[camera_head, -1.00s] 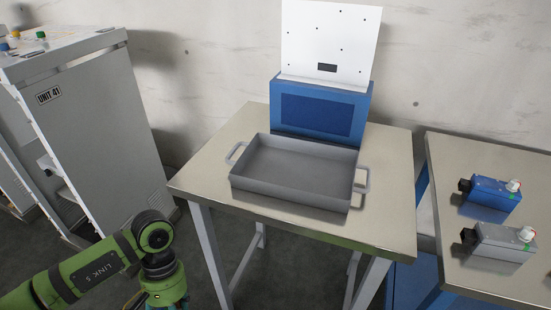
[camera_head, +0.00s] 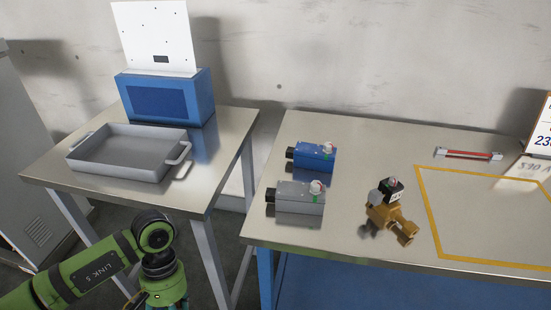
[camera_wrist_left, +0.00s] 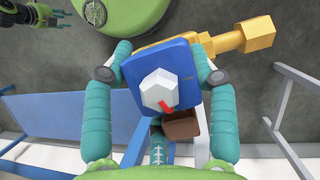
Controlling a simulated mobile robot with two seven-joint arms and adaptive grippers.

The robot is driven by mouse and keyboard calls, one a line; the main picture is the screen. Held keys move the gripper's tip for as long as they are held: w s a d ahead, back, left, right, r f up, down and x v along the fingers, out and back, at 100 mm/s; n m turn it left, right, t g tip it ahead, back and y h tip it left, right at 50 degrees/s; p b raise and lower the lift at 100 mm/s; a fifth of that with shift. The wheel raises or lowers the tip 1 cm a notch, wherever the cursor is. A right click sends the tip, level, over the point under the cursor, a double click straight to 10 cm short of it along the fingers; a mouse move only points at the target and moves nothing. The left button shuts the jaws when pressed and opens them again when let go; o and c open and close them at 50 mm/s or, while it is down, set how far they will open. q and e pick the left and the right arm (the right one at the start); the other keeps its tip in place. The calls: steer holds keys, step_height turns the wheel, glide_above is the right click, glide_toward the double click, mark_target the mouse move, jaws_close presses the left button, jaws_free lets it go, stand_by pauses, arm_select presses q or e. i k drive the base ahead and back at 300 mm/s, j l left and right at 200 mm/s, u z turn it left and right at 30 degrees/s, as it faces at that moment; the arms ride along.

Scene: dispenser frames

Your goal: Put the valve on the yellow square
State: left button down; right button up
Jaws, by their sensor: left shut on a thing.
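In the left wrist view my left gripper (camera_wrist_left: 160,75) is shut on a valve with a blue top (camera_wrist_left: 180,72), a white knob with a red mark, and a brass-coloured body (camera_wrist_left: 250,39). The head view shows only my left wrist at the bottom left; the fingers and held valve are below its edge. The yellow square (camera_head: 431,210) is an outline on the right table, cut off by the right edge. Another brass valve with a black top (camera_head: 390,212) lies just left of it. My right gripper (camera_wrist_left: 75,18) seems to show small at the wrist view's top left, its jaw opening unclear.
A blue device (camera_head: 316,157) and a grey device (camera_head: 297,198) stand on the right table's left part. A red-and-silver bar (camera_head: 468,154) lies behind the square, near a sign (camera_head: 541,130). A grey tray (camera_head: 128,166) sits on the left table; a gap separates the tables.

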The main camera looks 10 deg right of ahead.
mark_target(509, 230)
steer(key=k+l+z, duration=0.1)
steer(key=l, duration=0.85)
steer(key=k+l+z, duration=0.1)
steer(key=k+l, duration=0.15)
steer(key=l, duration=0.75)
steer(key=k+l+z, duration=0.15)
steer(key=l, duration=0.8)
steer(key=l+z, duration=0.1)
steer(key=l, duration=0.9)
